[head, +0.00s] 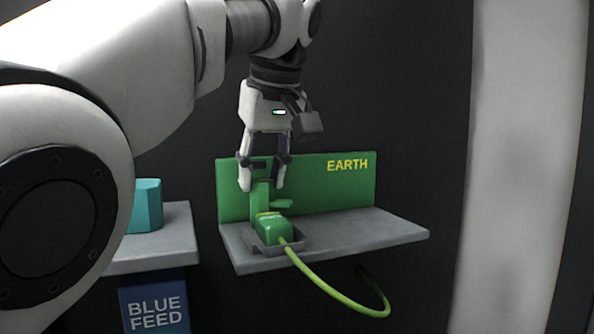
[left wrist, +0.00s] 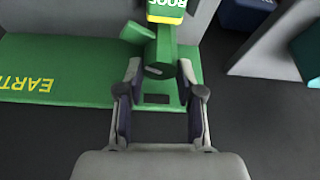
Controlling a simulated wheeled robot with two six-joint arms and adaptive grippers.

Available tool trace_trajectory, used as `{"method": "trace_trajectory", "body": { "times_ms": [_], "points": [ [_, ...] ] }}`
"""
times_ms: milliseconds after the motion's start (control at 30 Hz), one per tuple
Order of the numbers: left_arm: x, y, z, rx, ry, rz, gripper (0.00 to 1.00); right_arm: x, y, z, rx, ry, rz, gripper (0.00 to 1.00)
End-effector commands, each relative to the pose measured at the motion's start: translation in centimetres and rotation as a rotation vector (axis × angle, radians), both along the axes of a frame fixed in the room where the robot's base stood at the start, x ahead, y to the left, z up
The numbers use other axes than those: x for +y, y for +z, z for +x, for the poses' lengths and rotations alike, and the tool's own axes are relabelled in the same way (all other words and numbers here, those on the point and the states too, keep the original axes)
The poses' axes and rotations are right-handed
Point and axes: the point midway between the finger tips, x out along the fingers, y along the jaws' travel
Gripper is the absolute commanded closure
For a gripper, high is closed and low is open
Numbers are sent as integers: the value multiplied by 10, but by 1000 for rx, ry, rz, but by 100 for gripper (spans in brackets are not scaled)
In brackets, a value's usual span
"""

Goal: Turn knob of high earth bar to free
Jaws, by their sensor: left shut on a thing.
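The green earth bar (head: 268,228) sits in a grey holder on a shelf in front of a green EARTH panel. A yellow-green cable (head: 335,292) runs from its near end. A green upright part, which looks like its knob (head: 260,194), rises at the far end with a small green tab to its right. My left gripper (head: 261,186) points down from above with its fingers on either side of this part, shut on it. My right gripper is not in view.
The green EARTH panel (head: 335,183) stands close behind the gripper. The grey shelf (head: 375,232) is bare to the right. At left, a teal block (head: 146,205) stands on another shelf above a BLUE FEED sign (head: 155,312). A pale column (head: 525,160) stands at right.

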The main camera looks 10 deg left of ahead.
Motion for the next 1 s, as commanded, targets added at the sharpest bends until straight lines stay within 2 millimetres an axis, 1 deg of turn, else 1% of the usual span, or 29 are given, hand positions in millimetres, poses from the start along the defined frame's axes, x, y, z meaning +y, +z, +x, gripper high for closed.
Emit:
{"method": "trace_trajectory", "body": {
  "times_ms": [100, 300, 733, 767, 800, 1000],
  "points": [
    [0, -1, 1, 0, 56, 1, 98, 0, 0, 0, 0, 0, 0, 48],
    [0, 0, 1, 0, 113, 0, 98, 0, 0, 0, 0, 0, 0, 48],
    [0, 0, 0, 1, 126, 0, 98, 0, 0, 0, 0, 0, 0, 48],
    [0, 0, 0, 1, 126, 0, 56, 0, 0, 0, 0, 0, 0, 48],
    [0, 0, 0, 1, 126, -1, 53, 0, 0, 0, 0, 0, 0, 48],
    [0, 0, 0, 1, 126, -1, 53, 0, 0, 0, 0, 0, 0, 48]
  ]
}}
